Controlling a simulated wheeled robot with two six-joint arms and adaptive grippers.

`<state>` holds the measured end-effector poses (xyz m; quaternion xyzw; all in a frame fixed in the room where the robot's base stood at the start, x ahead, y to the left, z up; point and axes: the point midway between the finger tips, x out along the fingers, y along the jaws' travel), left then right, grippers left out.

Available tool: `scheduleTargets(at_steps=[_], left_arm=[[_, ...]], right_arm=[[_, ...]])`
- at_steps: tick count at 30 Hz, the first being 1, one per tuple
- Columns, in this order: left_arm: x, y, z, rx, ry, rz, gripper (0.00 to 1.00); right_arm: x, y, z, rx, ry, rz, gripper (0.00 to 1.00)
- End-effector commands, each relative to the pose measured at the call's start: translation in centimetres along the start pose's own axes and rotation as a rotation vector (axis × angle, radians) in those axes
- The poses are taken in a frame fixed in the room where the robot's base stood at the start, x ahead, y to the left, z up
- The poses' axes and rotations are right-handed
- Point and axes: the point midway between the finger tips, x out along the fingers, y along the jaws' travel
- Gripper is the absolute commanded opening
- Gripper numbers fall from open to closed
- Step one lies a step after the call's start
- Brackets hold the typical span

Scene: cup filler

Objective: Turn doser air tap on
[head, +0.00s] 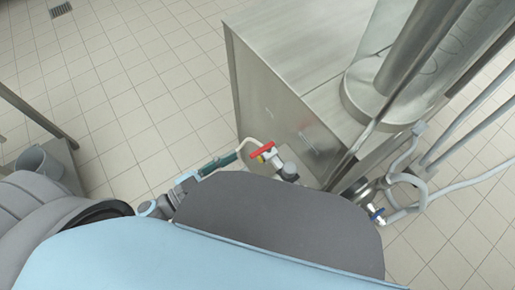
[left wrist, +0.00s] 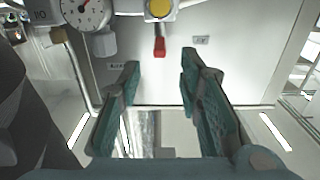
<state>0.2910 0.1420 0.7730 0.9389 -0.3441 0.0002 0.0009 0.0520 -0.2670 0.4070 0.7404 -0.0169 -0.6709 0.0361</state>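A tap with a red lever handle (head: 262,150) and a yellow part sits on the side of the steel machine in the head view. In the left wrist view the red handle (left wrist: 160,47) hangs below a round yellow part (left wrist: 158,9), close to a pressure gauge (left wrist: 86,12). My left gripper (head: 232,157) is just left of the red handle. In the left wrist view its teal fingers (left wrist: 160,62) are spread apart, with the handle's end in line with the gap between them. I cannot tell whether they touch it. My right gripper is not in view.
A blue-handled tap (head: 376,213) with pale hoses stands to the right. The steel machine (head: 275,105) fills the upper middle, with a large steel cylinder (head: 425,50) on top. A grey bin (head: 38,163) stands far left. Tiled floor (head: 130,80) is open at upper left.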

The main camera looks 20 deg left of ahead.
Motion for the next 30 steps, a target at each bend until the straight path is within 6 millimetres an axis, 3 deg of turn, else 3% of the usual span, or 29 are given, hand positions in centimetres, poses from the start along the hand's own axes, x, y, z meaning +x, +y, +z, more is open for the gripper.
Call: scheduleTargets(at_steps=[3, 10, 20, 26, 30], left_arm=[[3.4, -0.1, -0.1, -0.001, 0.005, -0.005, 0.33], [7.2, -0.1, 0.0, -0.001, 0.001, -0.003, 0.33], [7.8, -0.1, 0.1, -0.001, -0.001, -0.003, 0.33], [7.8, -0.1, 0.1, 0.000, -0.001, -0.003, 0.01], [7.8, -0.1, 0.1, 0.000, -0.002, -0.003, 0.00]], right_arm=[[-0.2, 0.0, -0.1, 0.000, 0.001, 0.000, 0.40], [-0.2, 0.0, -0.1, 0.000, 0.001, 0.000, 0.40], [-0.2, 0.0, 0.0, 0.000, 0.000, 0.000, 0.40], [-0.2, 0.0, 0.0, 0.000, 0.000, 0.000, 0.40], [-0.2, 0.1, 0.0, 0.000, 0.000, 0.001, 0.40]])
